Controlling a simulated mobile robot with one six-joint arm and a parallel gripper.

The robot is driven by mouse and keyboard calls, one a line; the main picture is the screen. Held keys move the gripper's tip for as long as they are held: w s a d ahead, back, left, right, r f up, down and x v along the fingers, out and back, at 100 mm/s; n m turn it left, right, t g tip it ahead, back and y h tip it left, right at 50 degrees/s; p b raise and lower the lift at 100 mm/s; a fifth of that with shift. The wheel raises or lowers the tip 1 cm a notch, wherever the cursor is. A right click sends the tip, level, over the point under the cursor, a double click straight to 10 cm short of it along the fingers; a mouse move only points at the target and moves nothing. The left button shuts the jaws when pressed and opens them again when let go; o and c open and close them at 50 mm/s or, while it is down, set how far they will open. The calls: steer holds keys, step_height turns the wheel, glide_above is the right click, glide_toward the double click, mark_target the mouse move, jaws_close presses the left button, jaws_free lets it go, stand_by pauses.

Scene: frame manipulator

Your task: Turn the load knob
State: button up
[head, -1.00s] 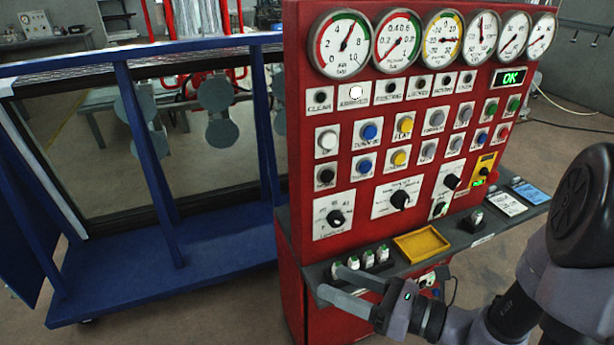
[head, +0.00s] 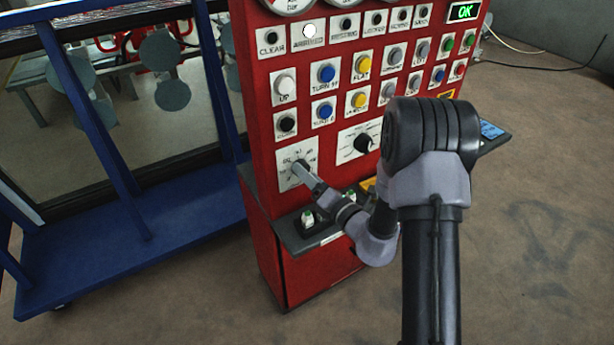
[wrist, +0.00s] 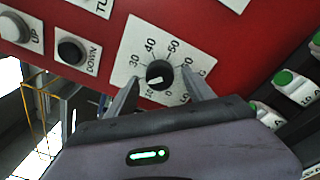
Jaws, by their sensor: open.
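The knob (wrist: 160,74) is round and black with a white pointer mark. The plate's name is not readable. In the head view the plate (head: 286,158) is at the panel's lower left, with the knob mostly hidden behind my fingers. My gripper (wrist: 161,77) is open, with one finger on each side of the knob. A gap seems to show between each finger and the knob.
The red panel (head: 262,103) carries push buttons, another black knob (head: 364,143) and gauges. A grey shelf (head: 300,238) with small green-topped parts (head: 308,218) juts out below the dial. A blue frame (head: 105,150) stands to the left. Open floor lies to the right.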

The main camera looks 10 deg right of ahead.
steer(key=shift+w+a, duration=0.2)
steer(key=shift+w, duration=0.15)
jaws_close()
